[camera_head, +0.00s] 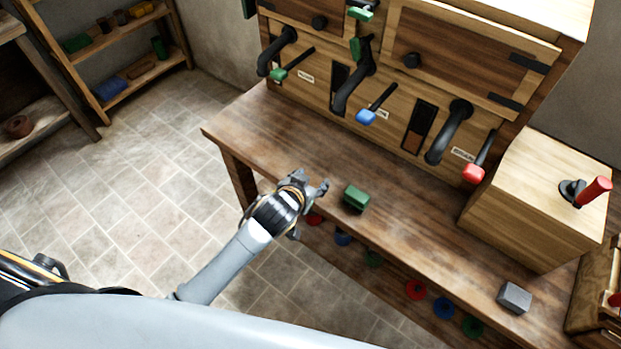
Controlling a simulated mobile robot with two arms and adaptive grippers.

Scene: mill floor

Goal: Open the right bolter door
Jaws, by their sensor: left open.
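The right bolter door (462,62) is a wooden panel in the upper right of the cabinet front. It looks shut, with a dark round knob (411,60) near its left edge and two dark hinges (527,63) on its right. The left bolter door (290,10) has its own dark knob (319,22) and is partly cut off by the top edge. My left gripper (313,183) is open and empty over the bench's front edge, well below and left of the right door's knob. My right gripper is out of view.
Black spouts (447,132) and levers with green, blue and red (473,173) ends stick out below the doors. On the bench (290,135) are a green block (356,197), a grey block (514,298) and a wooden box (530,205) with a red-handled lever (594,191).

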